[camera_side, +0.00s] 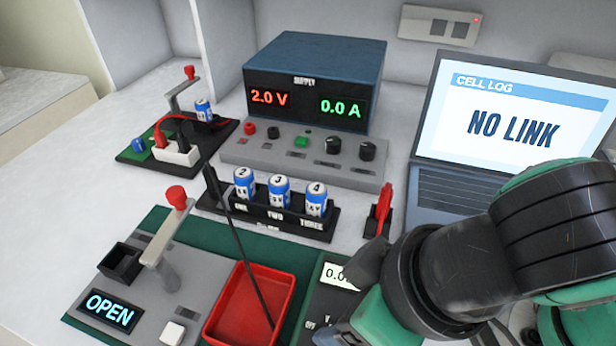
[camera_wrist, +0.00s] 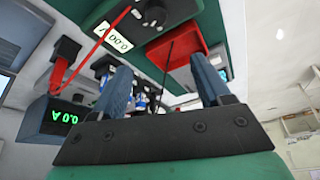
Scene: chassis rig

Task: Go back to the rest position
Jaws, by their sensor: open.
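My gripper (camera_wrist: 160,67) is open in the wrist view, its two blue-grey fingers apart with nothing held between them. In the side view my arm comes in from the lower right, and the gripper hangs over the black multimeter (camera_side: 335,275), hiding much of it. The red tray (camera_side: 222,328) lies just left of the gripper, with a thin black rod standing up across it. The tray also shows in the wrist view (camera_wrist: 190,42), beyond the fingers.
A black rack (camera_side: 262,218) holds three cells numbered 2, 3 and 4. Another cell (camera_side: 203,110) sits in the fixture at the back left. The power supply (camera_side: 315,75) reads 2.0 V and 0.0 A. The laptop (camera_side: 510,120) shows NO LINK. A grey station (camera_side: 205,265) displays OPEN.

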